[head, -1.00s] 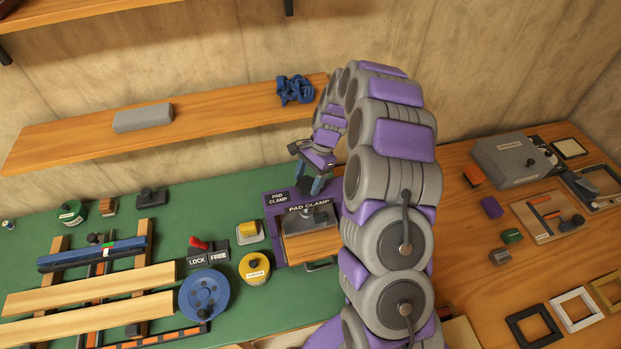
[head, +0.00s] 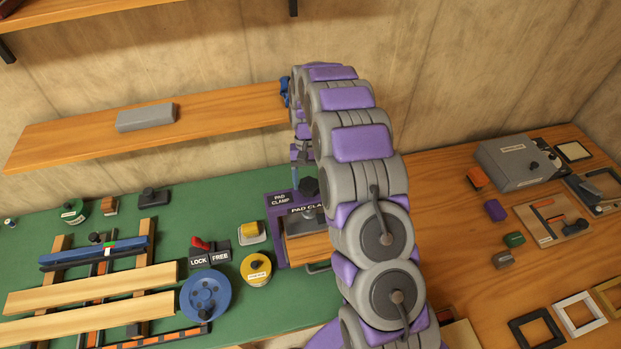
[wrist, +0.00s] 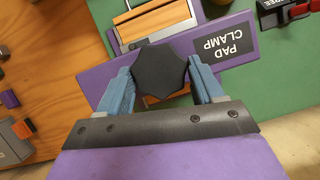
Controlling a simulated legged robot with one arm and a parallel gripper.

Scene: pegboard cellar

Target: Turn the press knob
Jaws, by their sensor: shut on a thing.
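The press knob (wrist: 161,70) is a dark, many-sided knob on the purple pad clamp (wrist: 110,68). My gripper (wrist: 160,76) has its blue fingers on either side of the knob in the wrist view, shut on it. In the head view the knob (head: 308,188) stands above the pad clamp (head: 271,220), and my arm covers the clamp's right side. One blue finger shows at the knob's left; the other is hidden behind my arm. A wooden block (head: 300,250) lies at the front of the clamp.
On the green mat (head: 180,222), a red lever on the LOCK/FREE plate (head: 209,256), a yellow tin (head: 256,269) and a blue wheel (head: 208,296) stand left of the clamp. A wooden shelf (head: 230,112) runs behind. A grey box (head: 515,160) stands at right.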

